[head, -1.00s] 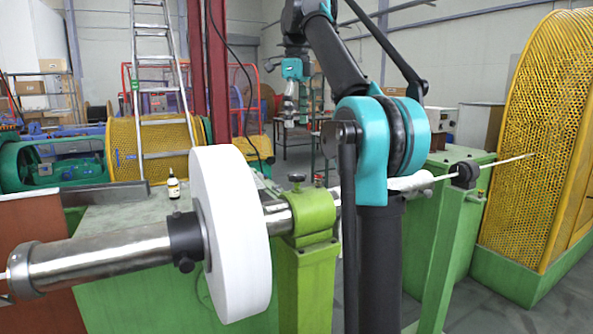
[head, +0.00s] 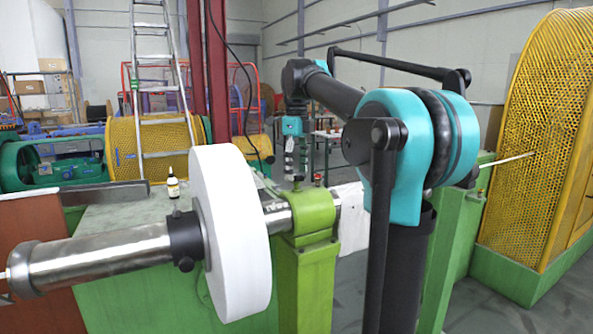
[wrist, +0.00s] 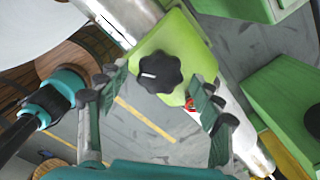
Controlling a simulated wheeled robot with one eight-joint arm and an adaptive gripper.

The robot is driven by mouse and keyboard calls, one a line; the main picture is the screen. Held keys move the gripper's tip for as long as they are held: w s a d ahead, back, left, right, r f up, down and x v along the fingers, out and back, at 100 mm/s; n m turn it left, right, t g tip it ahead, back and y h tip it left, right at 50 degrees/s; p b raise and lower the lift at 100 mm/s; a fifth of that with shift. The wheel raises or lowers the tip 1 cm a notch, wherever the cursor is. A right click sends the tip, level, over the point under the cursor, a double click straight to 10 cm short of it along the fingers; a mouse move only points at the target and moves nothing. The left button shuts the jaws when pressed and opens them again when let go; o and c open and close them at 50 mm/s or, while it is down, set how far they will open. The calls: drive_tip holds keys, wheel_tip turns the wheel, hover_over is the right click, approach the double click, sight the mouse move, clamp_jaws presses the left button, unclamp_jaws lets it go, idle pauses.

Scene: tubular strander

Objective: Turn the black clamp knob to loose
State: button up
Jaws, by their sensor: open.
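The black clamp knob (wrist: 160,72) is a lobed knob on top of the green clamp block (wrist: 190,50). A white line on it points left in the wrist view. In the head view the knob (head: 297,185) shows small on the green clamp block (head: 312,212). My gripper (head: 297,172) points down just above the knob there. In the wrist view my gripper (wrist: 160,86) is open, with one finger on each side of the knob and visible gaps. The fingers do not appear to touch it.
A steel shaft (head: 100,258) with a large white disc (head: 232,230) runs into the clamp, left of my gripper. A small red-tipped part (wrist: 189,104) sits beside the knob. A small bottle (head: 173,187) stands on the green cabinet. A yellow mesh guard (head: 530,150) stands at right.

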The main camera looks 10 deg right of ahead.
drive_tip(key=shift+f, duration=0.2)
drive_tip(key=c, duration=1.2)
drive_tip(key=shift+o, duration=0.2)
drive_tip(key=shift+n, duration=0.4)
drive_tip(key=n, duration=1)
